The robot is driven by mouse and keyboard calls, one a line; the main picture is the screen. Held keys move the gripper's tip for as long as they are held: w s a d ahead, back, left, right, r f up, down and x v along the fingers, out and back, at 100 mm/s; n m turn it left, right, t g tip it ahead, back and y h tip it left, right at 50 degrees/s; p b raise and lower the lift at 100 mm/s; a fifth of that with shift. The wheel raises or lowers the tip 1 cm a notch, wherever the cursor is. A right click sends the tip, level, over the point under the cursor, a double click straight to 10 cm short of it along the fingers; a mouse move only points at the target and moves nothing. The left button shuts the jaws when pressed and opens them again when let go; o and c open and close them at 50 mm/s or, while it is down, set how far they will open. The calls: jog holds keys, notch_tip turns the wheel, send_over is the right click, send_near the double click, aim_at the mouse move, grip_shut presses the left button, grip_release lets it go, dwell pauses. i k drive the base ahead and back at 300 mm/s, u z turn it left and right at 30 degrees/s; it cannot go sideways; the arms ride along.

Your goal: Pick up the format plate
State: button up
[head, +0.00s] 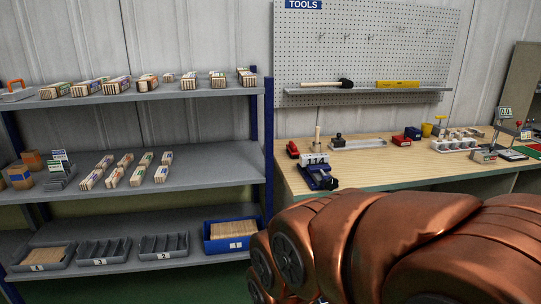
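I cannot say for sure which thing is the format plate. A light block marked "114" (314,160) sits on the wooden workbench, at the back of a blue device (318,178). A grey rack with upright plates bearing small labels (60,169) stands on the middle shelf at the far left; it is too small to read. My copper-coloured arm fills the lower right of the head view and hides the front of the workbench. My gripper cannot be made out in this view.
A grey shelf unit (205,177) holds bundles of sticks, numbered grey trays (104,250) and a blue bin (231,234). The workbench (388,170) carries a red tool (292,149), a yellow cup (427,130) and small devices. A pegboard (365,45) hangs behind it.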

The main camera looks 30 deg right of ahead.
aim_at(304, 160)
jog(key=z, duration=2.25)
jog(key=i, duration=2.1)
jog(key=u, duration=2.85)
